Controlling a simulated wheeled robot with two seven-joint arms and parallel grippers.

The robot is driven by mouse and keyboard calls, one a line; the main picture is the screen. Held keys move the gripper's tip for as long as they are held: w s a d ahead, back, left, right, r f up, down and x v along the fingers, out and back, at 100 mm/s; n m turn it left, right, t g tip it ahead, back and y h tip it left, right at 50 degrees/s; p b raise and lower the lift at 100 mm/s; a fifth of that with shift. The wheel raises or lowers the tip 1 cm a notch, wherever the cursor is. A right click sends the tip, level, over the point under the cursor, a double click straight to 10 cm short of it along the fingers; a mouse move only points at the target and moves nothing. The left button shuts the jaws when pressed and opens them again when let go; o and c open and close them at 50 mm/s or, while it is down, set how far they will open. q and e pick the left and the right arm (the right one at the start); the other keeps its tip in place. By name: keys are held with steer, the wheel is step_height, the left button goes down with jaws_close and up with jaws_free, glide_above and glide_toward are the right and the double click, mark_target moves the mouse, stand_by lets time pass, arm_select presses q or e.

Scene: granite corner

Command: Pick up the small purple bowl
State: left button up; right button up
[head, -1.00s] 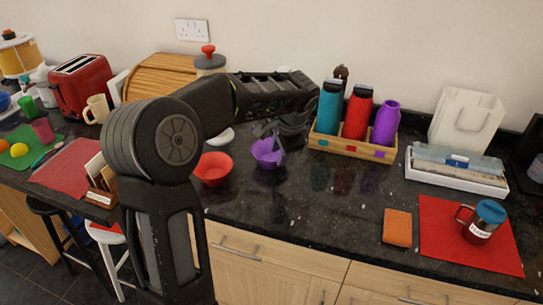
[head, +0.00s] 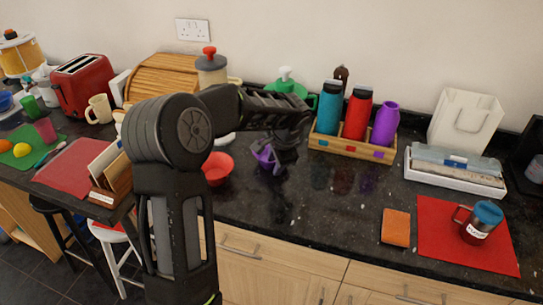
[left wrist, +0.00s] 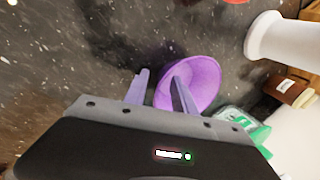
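The small purple bowl (head: 263,155) stands on the dark granite counter, partly hidden by my left gripper (head: 272,158). In the left wrist view the bowl (left wrist: 205,80) shows its open rim. My left gripper (left wrist: 160,82) has its two fingers apart there. One finger overlaps the inside of the bowl and the other is outside, with the near wall between them. I see a gap between the fingers, so they do not look closed on the wall. My right gripper is not in view.
A red bowl (head: 218,168) stands just left of the purple one. Behind are a green-and-white pot (head: 287,84) and a wooden rack (head: 350,146) of coloured bottles. An orange sponge (head: 396,227) and a red mat (head: 450,250) with a mug (head: 480,222) lie right. The front middle counter is clear.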

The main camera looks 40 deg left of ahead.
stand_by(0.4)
arm_select(q)
jaws_close()
stand_by(1.3)
